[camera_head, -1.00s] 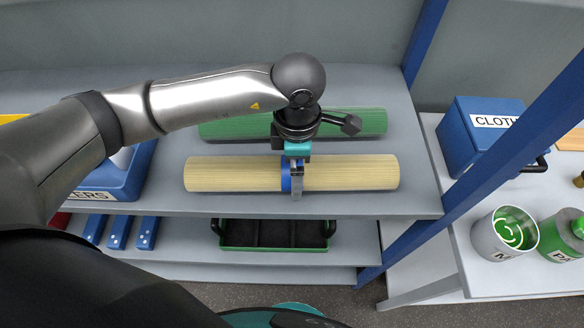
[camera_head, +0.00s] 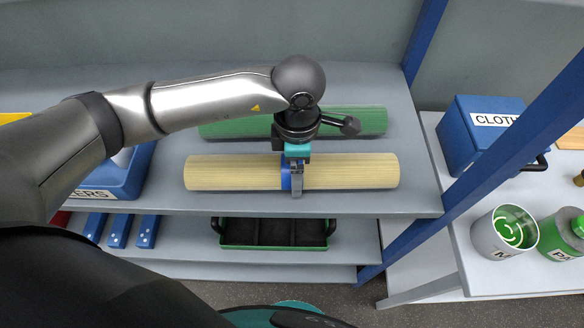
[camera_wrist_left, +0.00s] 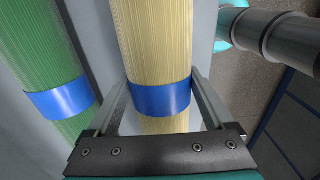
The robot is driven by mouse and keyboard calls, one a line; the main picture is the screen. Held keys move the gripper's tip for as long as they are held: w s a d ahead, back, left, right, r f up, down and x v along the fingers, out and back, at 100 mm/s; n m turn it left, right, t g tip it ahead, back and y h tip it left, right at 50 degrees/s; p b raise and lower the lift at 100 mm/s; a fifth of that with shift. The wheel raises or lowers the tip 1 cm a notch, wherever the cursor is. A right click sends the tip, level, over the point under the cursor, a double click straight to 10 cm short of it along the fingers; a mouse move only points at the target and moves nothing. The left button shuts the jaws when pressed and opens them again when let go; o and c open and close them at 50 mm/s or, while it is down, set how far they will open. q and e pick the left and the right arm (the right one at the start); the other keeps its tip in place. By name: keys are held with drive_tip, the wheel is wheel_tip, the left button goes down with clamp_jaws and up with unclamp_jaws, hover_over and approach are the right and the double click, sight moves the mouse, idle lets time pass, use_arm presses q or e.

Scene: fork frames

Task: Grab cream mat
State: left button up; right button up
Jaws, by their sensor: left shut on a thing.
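The cream mat (camera_head: 235,173) is a rolled-up cylinder with a blue band around its middle. It lies lengthwise across the upper grey shelf in the head view, near the front edge. My left gripper (camera_head: 294,184) reaches down over its middle at the band. In the left wrist view, the two fingers of my left gripper (camera_wrist_left: 160,98) stand on either side of the cream mat (camera_wrist_left: 155,40) at its blue band, shut on it. The mat appears to rest on the shelf still. My right gripper is not in view.
A green rolled mat (camera_head: 355,121) lies just behind, parallel, also banded in blue in the wrist view. A blue bin (camera_head: 120,180) stands at left. A blue shelf post (camera_head: 430,50) rises at right. A black-and-green tray (camera_head: 272,240) sits on the shelf below.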

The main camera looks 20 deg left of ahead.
use_arm(q)
clamp_jaws()
drive_tip(key=shift+r, duration=0.1)
